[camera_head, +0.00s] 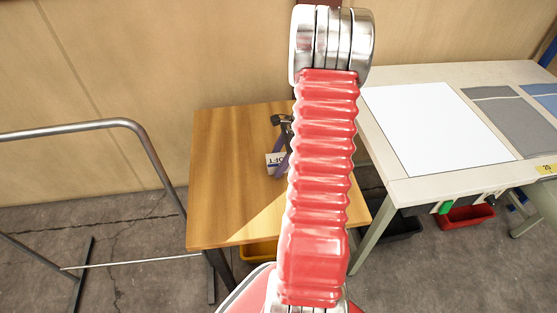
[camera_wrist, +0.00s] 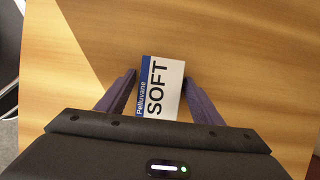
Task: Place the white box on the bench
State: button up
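The white box (camera_wrist: 172,75) has a blue strip and the word SOFT. It is over the wooden table (camera_wrist: 250,60), between the two purple fingers of my gripper (camera_wrist: 160,76) in the wrist view. The fingers are apart, one on each side of the box, with a small gap on the left; contact on the right is unclear. In the head view the box (camera_head: 272,160) is partly hidden behind my gripper (camera_head: 281,157) and red arm. The pale bench (camera_head: 410,185) stands to the right of the wooden table.
A metal rail (camera_head: 75,132) stands at the left. The wooden table's left part is clear.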

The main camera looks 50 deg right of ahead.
jog(key=shift+o, duration=0.4)
jog(key=shift+r, duration=0.1)
jog(key=shift+s+d+r, duration=0.1)
jog(key=shift+d+r, duration=0.1)
jog(key=shift+r, duration=0.25)
jog(key=v, duration=1.1)
jog(key=shift+s, duration=0.15)
